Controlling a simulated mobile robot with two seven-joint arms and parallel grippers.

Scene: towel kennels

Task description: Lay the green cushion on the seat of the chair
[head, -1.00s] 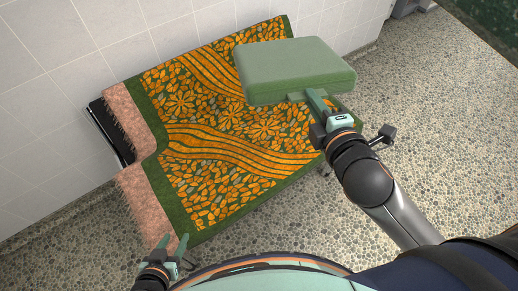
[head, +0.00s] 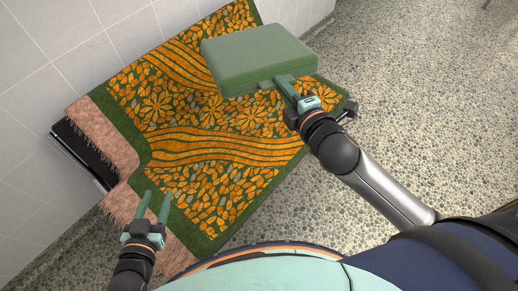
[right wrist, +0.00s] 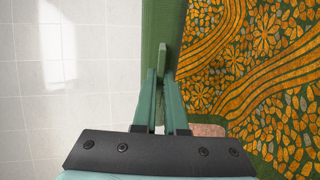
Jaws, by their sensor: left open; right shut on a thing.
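The green cushion (head: 262,55) is a thick, box-like slab at the upper middle of the head view. It is above or on the far right part of a patterned orange and green cloth (head: 190,145); I cannot tell if they touch. My right gripper (head: 278,84) is shut on the cushion's near edge. In the right wrist view the cushion (right wrist: 164,20) appears as a green strip beyond the right gripper's fingers (right wrist: 161,85). My left gripper (head: 157,203) is open and empty over the cloth's near left corner. No chair is plainly visible; the cloth hides most of what it covers.
The cloth has a fringed pink border (head: 105,135) and drapes over a dark-edged piece of furniture (head: 82,150) against the tiled wall (head: 45,60). The pebbled floor (head: 420,90) is clear at the right.

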